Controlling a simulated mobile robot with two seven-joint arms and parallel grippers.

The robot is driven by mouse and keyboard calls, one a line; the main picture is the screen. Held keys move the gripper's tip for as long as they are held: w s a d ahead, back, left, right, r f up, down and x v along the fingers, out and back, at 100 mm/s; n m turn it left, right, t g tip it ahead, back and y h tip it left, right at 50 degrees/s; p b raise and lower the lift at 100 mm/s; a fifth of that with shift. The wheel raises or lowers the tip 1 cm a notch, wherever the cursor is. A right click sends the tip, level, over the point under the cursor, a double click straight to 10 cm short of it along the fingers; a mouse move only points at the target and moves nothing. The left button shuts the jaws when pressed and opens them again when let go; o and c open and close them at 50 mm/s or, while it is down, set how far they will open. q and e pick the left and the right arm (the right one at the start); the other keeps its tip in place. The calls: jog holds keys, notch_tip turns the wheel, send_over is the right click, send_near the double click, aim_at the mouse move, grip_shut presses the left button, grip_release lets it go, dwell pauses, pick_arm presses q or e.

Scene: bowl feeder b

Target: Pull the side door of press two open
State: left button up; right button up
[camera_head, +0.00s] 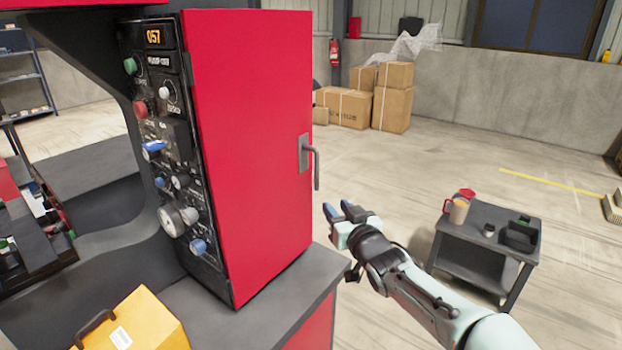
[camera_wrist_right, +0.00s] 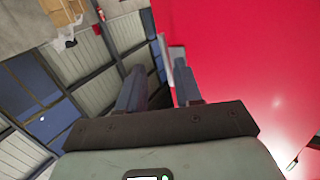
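The press's red side door (camera_head: 250,150) appears shut, its panel in line with the black control panel (camera_head: 172,140) on its left. A grey bar handle (camera_head: 316,168) stands out near the door's right edge. My right gripper (camera_head: 341,211) is below and slightly right of the handle, apart from it. In the right wrist view the two fingers (camera_wrist_right: 160,85) are spread with a gap between them. The red door (camera_wrist_right: 245,70) fills the right side there, and a grey piece, likely the handle (camera_wrist_right: 169,62), shows beyond the gap. My left gripper is not in view.
A small dark table (camera_head: 470,222) with a mug (camera_head: 459,211) and other small items stands right of my right arm. A yellow box (camera_head: 130,325) sits at the lower left. Cardboard boxes (camera_head: 393,100) stand at the back. Open floor lies between the door and the boxes.

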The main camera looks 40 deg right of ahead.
notch_tip(320, 180, up, 4)
jog(key=b, duration=0.1)
send_near(318, 171)
jog(key=w+f, duration=0.1)
jog(key=w, duration=0.2)
jog(key=shift+t, duration=0.4)
jog(key=p+x, duration=0.1)
jog(key=x, duration=0.1)
jog(key=p+x, duration=0.1)
jog(key=x, duration=0.1)
jog(key=p+x, duration=0.2)
jog(key=shift+d+r, duration=0.3)
jog(key=shift+d, duration=0.15)
jog(key=shift+w+d+f+h+p, duration=0.2)
jog(key=shift+w+h+p, duration=0.15)
jog(key=shift+w, duration=0.4)
grip_shut()
